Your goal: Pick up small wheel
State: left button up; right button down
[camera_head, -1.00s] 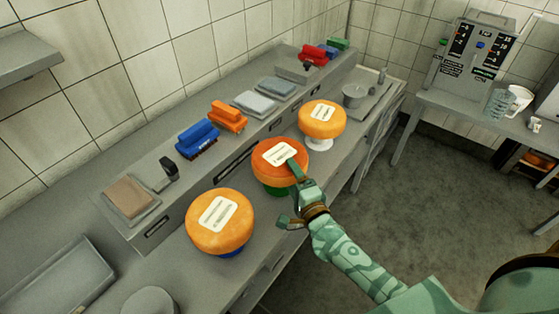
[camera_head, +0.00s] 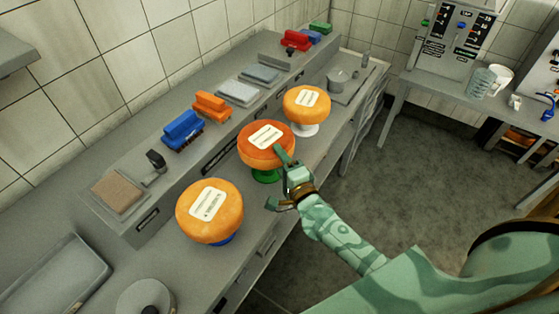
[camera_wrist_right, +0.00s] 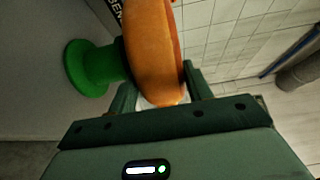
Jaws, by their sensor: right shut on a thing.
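Three cheese wheels with white labels stand in a row on the counter, each on a stand. The middle wheel (camera_head: 263,151) is redder orange, above a green stand (camera_head: 266,176). My right gripper (camera_head: 278,180) is shut on this wheel's near right edge; one finger lies against its side near the label. In the right wrist view the wheel (camera_wrist_right: 150,45) sits between the fingers, with the green stand (camera_wrist_right: 85,72) close by it. I cannot tell whether they touch. A yellow-orange wheel (camera_head: 222,208) is at left on a blue stand, another (camera_head: 306,107) at right on a white stand. My left gripper is out of view.
A raised shelf behind the wheels holds blue (camera_head: 182,130) and orange (camera_head: 211,105) brushes and folded cloths (camera_head: 238,92). A grey tray (camera_head: 60,280) lies at lower left. A side table (camera_head: 440,90) with a machine stands at upper right. Floor is open at right.

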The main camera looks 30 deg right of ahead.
jog(key=s+r+p, duration=0.9)
jog(key=s+r, duration=0.5)
jog(key=shift+r+p, duration=0.25)
jog(key=shift+p, duration=0.05)
jog(key=shift+f, duration=0.1)
